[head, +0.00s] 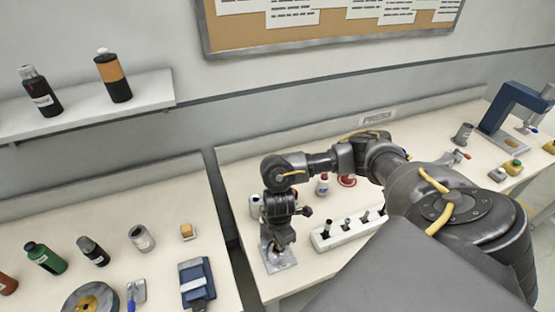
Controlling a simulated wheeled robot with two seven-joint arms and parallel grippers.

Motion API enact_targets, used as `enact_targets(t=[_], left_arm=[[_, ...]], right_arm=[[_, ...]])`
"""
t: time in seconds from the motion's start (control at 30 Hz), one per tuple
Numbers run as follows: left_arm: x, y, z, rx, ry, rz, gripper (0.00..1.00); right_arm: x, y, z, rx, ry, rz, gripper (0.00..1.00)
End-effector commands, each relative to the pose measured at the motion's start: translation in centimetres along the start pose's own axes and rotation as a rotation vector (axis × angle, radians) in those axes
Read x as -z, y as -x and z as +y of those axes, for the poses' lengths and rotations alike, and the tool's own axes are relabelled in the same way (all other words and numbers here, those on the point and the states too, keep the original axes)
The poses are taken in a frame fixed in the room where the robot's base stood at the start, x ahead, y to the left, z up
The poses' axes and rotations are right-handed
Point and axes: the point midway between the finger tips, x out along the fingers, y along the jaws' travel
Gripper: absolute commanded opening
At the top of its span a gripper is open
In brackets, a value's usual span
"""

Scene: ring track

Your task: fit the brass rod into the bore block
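My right arm comes in from the right and reaches across the bench. Its gripper (279,246) points down at a grey metal block on a flat base (283,265), near the bench's left end. This may be the bore block, but the gripper covers much of it. I cannot make out the gripper's fingers well enough to tell open from shut. No brass rod can be made out; if one is at the gripper, it is hidden or too small to see. My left gripper is not in view.
A white rack (322,243) with several dark-tipped pieces stands just right of the gripper. A blue press frame (508,108) stands far right. The left bench (150,275) holds bottles and tools, across a gap.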

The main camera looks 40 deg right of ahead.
Motion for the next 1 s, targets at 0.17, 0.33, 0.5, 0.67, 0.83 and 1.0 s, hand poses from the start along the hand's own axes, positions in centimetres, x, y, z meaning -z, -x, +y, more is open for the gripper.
enact_targets(t=[0.17,0.33,0.5,0.67,0.83,1.0], left_arm=[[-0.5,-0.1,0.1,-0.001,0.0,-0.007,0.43],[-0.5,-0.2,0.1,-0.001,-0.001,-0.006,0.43],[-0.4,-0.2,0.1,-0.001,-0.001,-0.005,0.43],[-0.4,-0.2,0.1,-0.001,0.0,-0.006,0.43],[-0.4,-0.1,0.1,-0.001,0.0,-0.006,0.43],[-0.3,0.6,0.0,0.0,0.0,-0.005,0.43]], right_arm=[[0.1,-0.4,0.0,0.001,0.002,0.001,0.0],[0.3,-0.9,0.1,0.0,0.004,0.001,0.0],[0.2,-0.8,0.1,0.0,0.004,0.0,0.37],[0.2,-0.8,0.1,0.0,0.004,0.0,0.4],[0.2,-0.6,0.1,-0.001,0.004,0.001,0.4],[0.2,1.5,0.3,-0.006,0.006,0.002,0.4]])
